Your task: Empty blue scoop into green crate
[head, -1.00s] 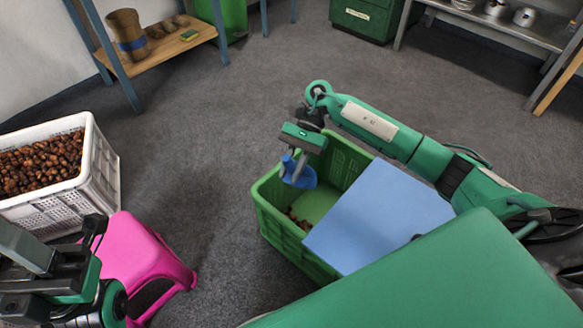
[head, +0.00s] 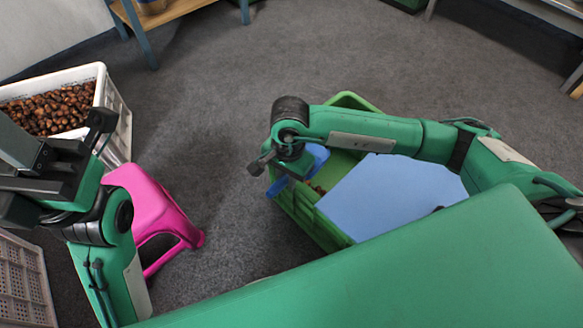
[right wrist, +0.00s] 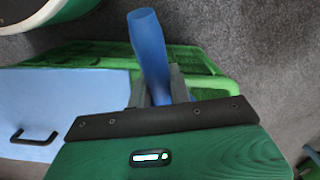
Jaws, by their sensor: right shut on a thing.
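The green crate (head: 322,228) stands on the floor right of centre in the head view. Some brown chestnuts (head: 318,188) show inside it near my right gripper; much of the inside is hidden. My right gripper (head: 268,162) is over the crate's left end, shut on the blue scoop (head: 277,188). In the right wrist view the scoop's blue handle (right wrist: 148,42) stands up between the fingers (right wrist: 160,90), over the crate's green rim (right wrist: 195,58). The scoop's bowl is partly hidden, and I cannot tell what it holds. My left gripper (head: 75,150) is at the left, its fingertips unclear.
A light blue panel (head: 390,198) covers the crate's right part. A white crate of chestnuts (head: 112,105), a pink stool (head: 155,215) and a pale basket (head: 22,285) are at the left. A wooden shelf (head: 165,14) stands behind. The grey floor between is clear.

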